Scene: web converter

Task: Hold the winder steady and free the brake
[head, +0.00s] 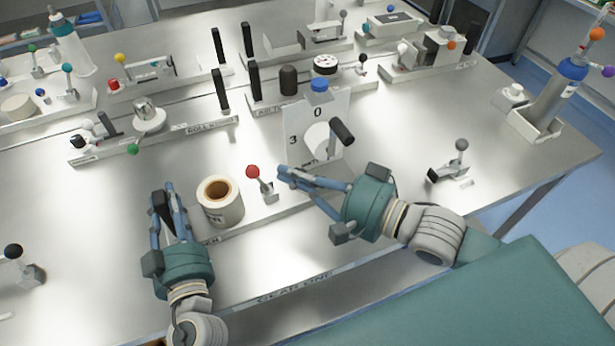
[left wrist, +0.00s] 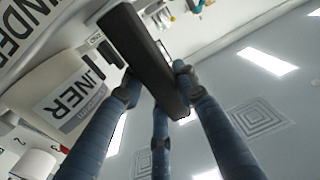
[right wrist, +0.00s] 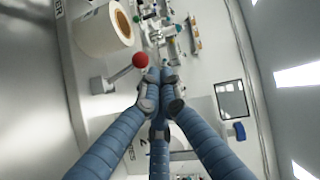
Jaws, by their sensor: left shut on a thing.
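The winder (head: 215,236) lies along the near side of the bench and carries a white roll with a brown core (head: 220,200); the roll shows in the left wrist view (left wrist: 62,100). My left gripper (head: 165,190) is shut on the winder's upright black handle (left wrist: 140,55), left of the roll. The brake lever, with a red ball (head: 252,171) on a tilted stem, stands right of the roll; its ball shows in the right wrist view (right wrist: 140,60). My right gripper (head: 284,172) has its fingers together, empty, just right of the red ball and apart from it.
A white panel with numbers (head: 302,125) and a black-handled crank (head: 342,131) stand behind my right gripper. A grey-knobbed lever (head: 461,146) stands to the right. Other stations with black posts (head: 220,90) fill the back. Bench left of my left gripper is mostly clear.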

